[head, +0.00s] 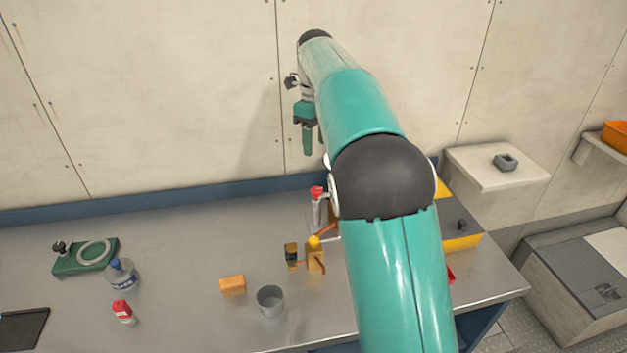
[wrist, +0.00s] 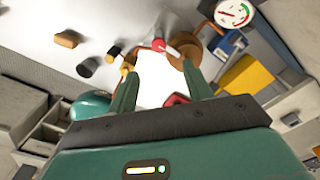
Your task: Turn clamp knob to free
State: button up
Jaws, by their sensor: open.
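No part is plainly recognisable as the clamp knob. Candidates are a red-topped grey cylinder (head: 317,205), a yellow-capped fitting (head: 314,258) on orange pipe, and a small black knob (head: 462,224) on a yellow-sided box (head: 465,242). The red top (wrist: 160,45) and a brown round part (wrist: 186,50) show beyond my fingers in the wrist view. My gripper (head: 308,139) hangs above the back of the bench, pointing down, apart from everything. In the wrist view my gripper (wrist: 160,78) is open and empty. My arm hides part of the fittings.
On the steel bench (head: 185,250) are an orange block (head: 232,285), a grey cup (head: 270,301), a red-and-white bottle (head: 123,313), a blue jug (head: 121,275) and a green base (head: 72,262) with a ring. A gauge (wrist: 235,13) shows in the wrist view. A shelf (head: 490,165) stands right.

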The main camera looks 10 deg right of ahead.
jog(key=s, duration=0.1)
send_near(317, 189)
notch_tip(317, 189, down, 8)
jog(key=shift+r, duration=0.2)
jog(key=shift+w+f, duration=0.1)
jog(key=shift+f, duration=0.4)
jog(key=c, duration=1)
